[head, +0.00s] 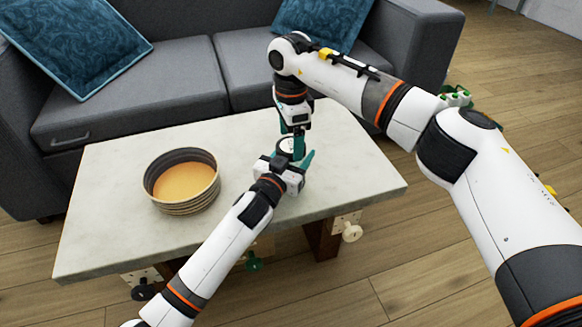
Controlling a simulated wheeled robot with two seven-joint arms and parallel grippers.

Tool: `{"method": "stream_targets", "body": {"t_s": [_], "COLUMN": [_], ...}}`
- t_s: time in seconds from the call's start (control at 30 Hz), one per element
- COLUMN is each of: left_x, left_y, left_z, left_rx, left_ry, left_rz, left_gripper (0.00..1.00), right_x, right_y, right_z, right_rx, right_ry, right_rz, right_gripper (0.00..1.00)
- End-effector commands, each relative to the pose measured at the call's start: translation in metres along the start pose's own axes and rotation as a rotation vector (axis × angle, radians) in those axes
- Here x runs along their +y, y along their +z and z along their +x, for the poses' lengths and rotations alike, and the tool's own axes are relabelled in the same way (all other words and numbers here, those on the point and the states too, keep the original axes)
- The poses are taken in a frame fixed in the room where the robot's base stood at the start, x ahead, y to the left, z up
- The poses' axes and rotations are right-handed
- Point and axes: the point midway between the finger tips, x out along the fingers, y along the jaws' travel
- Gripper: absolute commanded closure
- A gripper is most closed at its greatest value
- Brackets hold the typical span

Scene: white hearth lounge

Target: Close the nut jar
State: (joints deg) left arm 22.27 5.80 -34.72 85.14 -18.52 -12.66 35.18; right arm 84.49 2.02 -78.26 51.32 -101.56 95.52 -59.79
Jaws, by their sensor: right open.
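The nut jar (286,145) seems to be the small round thing with a pale top on the table, right of the bowl. It is mostly hidden by my grippers, and I cannot tell whether its lid is seated. My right gripper (292,139) points down at it from above, with its teal fingers apart around the top. My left gripper (294,158) reaches in low from the front, and one teal finger shows on the jar's right side. Its other finger is hidden, so its grip on the jar cannot be made out.
A striped round bowl (180,208) with a tan inside stands on the left of the pale stone-topped table (115,240). A grey sofa (170,85) with blue cushions (80,40) stands behind. The tabletop's right end is clear. Knobs (351,232) show below the front edge.

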Motion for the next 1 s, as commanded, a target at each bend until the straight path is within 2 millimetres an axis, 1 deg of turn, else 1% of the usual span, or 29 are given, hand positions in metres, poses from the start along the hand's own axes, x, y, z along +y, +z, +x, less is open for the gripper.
{"method": "stream_targets", "body": {"t_s": [0.03, 0.17, 0.47, 0.7, 0.73, 0.77, 0.93, 0.97, 1.0], "left_x": [0.0001, 0.0001, 0.0002, 0.0001, 0.0001, 0.0001, 0.0, 0.0, 0.0], "left_y": [-0.0001, -0.0001, -0.0002, -0.0001, -0.0001, -0.0001, -0.0001, -0.0001, -0.0001], "left_z": [0.0, 0.0, 0.0, 0.0, 0.0, 0.0, 0.0, 0.0, 0.0], "left_rx": [0.0, 0.0, 0.0, 0.0, 0.0, 0.0, 0.0, 0.0, 0.0], "left_ry": [0.0, 0.0, 0.0, 0.0, 0.0, 0.0, 0.0, 0.0, 0.0], "left_rz": [0.0, 0.0, 0.0, 0.0, 0.0, 0.0, 0.0, 0.0, 0.0], "left_gripper": [1.0, 1.0, 1.0, 1.0, 1.0, 1.0, 1.0, 1.0, 1.0], "right_x": [-0.0002, 0.0, 0.0001, 0.0001, 0.0001, 0.0001, 0.0001, 0.0002, 0.0002], "right_y": [-0.0001, 0.0002, 0.0001, 0.0001, 0.0, 0.0, 0.0, 0.0, 0.0], "right_z": [0.0056, 0.0125, 0.0139, 0.0137, 0.0137, 0.0136, 0.0136, 0.0135, 0.0135], "right_rx": [0.001, -0.001, -0.001, 0.0, 0.0, 0.0, 0.0, 0.0, 0.0], "right_ry": [-0.001, 0.0, 0.001, 0.001, 0.001, 0.001, 0.001, 0.001, 0.001], "right_rz": [0.0, 0.0, 0.0, 0.0, 0.0, 0.0, 0.0, 0.0, 0.0], "right_gripper": [0.2, 0.2, 0.2, 0.59, 0.64, 0.65, 0.65, 0.37, 0.3]}}
